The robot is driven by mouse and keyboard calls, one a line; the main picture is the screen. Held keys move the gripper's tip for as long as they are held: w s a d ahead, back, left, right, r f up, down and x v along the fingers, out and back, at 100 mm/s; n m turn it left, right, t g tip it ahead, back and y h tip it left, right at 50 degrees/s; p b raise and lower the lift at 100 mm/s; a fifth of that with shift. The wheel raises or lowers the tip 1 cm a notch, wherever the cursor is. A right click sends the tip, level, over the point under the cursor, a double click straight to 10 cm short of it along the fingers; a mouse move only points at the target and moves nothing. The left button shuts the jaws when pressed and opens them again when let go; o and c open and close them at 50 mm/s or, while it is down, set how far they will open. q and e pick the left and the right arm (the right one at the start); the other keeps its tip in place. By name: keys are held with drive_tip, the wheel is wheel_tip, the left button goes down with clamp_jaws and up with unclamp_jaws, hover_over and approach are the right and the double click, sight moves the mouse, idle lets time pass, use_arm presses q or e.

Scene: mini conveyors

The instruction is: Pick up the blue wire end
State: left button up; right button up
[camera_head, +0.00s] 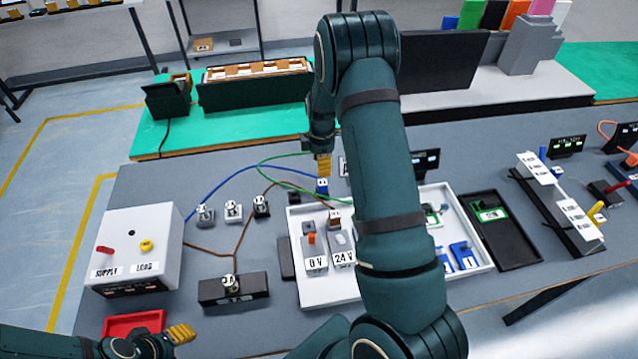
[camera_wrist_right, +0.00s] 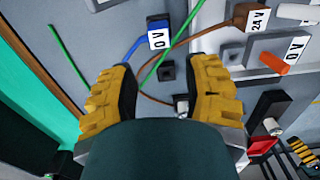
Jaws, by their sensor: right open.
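A green wire (camera_wrist_right: 70,55) and a brown wire (camera_wrist_right: 185,45) run close to the plug. The white tray (camera_head: 330,295) holds the 0 V and 24 V blocks. A grey supply box (camera_head: 138,240) and black block (camera_head: 233,290) stand left. My right arm hides part of the tray.

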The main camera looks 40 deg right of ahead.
sight(322, 182)
wheel_tip(322, 182, down, 6)
drive_tip(key=shift+r, duration=0.2)
drive_tip(key=shift+d+f, duration=0.2)
drive_tip(key=shift+f, duration=2.65)
drive_tip(key=shift+s, duration=0.1)
clamp_jaws()
